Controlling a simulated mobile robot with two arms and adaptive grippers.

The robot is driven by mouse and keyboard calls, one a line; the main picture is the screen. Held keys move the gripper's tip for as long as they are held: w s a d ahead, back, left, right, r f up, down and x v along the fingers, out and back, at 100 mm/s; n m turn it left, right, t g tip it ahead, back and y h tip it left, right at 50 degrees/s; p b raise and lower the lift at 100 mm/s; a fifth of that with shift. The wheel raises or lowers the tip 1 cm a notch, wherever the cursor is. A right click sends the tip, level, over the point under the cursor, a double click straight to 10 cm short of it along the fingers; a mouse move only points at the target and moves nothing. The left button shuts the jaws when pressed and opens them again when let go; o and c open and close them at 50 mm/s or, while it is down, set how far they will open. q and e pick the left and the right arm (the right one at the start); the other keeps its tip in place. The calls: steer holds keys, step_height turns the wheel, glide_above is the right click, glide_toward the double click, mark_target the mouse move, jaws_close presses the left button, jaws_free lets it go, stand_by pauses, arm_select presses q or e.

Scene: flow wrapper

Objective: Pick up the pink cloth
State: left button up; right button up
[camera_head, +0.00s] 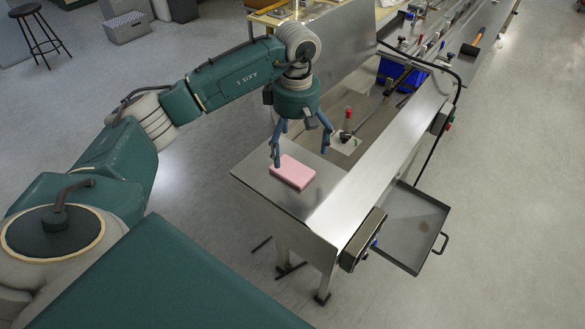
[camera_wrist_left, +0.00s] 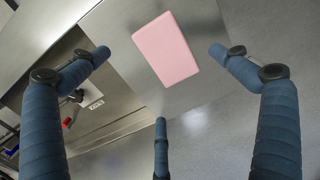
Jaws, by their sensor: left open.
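The pink cloth (camera_head: 293,172) is a flat rectangular block lying on the bare metal end of the machine table (camera_head: 262,185). In the left wrist view the pink cloth (camera_wrist_left: 166,49) lies ahead, between the spread fingers. My left gripper (camera_head: 300,146) is open and empty above the cloth, with its blue fingers pointing down. In the head view one finger overlaps the cloth's far left corner; I cannot tell whether it touches. The left wrist view shows three fingers of the gripper (camera_wrist_left: 160,85) apart from the cloth. My right gripper does not show.
A raised metal panel (camera_head: 325,60) stands behind my left gripper. A red-topped post (camera_head: 347,122) stands in the recessed channel right of the cloth. A metal tray (camera_head: 412,228) sticks out at right. A blue bin (camera_head: 398,75) is farther back. The metal around the cloth is clear.

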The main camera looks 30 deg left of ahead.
arm_select(q)
steer(key=shift+f, duration=0.35)
step_height(320, 180, down, 5)
steer(key=p, duration=0.2)
steer(key=shift+s+a+p, duration=0.15)
steer(key=shift+p, duration=0.2)
steer(key=shift+f, duration=0.2)
steer(key=c, duration=1)
steer(key=shift+r, duration=0.1)
steer(key=shift+c, duration=0.3)
steer(key=shift+r+b, duration=0.3)
steer(key=shift+r, duration=0.35)
step_height(320, 180, up, 13)
steer(key=b, duration=0.3)
step_height(320, 180, up, 6)
glide_above(295, 165)
steer(key=shift+s+f, duration=0.15)
steer(key=shift+f, duration=0.05)
